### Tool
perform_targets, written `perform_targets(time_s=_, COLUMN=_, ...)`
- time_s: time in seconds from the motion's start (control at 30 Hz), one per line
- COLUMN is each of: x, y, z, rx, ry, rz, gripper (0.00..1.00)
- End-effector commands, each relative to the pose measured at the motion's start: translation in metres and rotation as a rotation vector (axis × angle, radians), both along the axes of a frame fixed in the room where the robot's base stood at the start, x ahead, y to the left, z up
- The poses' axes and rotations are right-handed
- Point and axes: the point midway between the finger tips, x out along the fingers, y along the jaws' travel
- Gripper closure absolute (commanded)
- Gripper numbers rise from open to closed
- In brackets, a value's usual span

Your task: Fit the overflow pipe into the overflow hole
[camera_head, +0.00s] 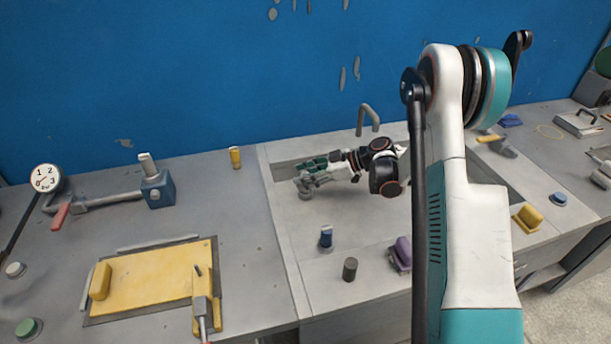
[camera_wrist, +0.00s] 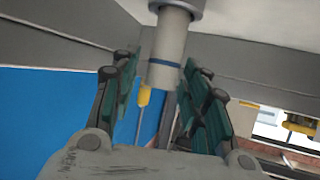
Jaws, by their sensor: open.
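A light grey pipe with a blue band (camera_wrist: 166,62) stands between my gripper's fingers in the wrist view. Its wide end meets a grey collar (camera_wrist: 183,5) at the top edge of that view, so it looks seated there; the hole itself is hidden. My gripper (camera_wrist: 160,95) is open, with a green-padded finger on each side of the pipe. A gap shows on the left; I cannot tell whether the right finger touches. In the head view my gripper (camera_head: 308,172) is over the sink basin, just above a small round grey piece (camera_head: 305,193).
A grey tap (camera_head: 366,120) stands behind the basin. A blue-topped piece (camera_head: 326,237), a dark cylinder (camera_head: 350,269) and a purple block (camera_head: 402,253) stand in front. A yellow cylinder (camera_head: 235,157) and a blue valve block (camera_head: 157,187) are to the left.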

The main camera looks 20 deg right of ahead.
Motion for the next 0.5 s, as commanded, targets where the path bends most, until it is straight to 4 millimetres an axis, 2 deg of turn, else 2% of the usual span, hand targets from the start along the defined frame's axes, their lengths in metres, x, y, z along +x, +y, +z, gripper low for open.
perform_targets(time_s=0.17, x=-0.007, y=-0.020, z=0.014, rx=0.000, ry=0.000, rz=-0.004, gripper=0.58)
perform_targets(time_s=0.5, x=-0.031, y=-0.077, z=0.043, rx=0.000, ry=0.000, rz=-0.004, gripper=0.58)
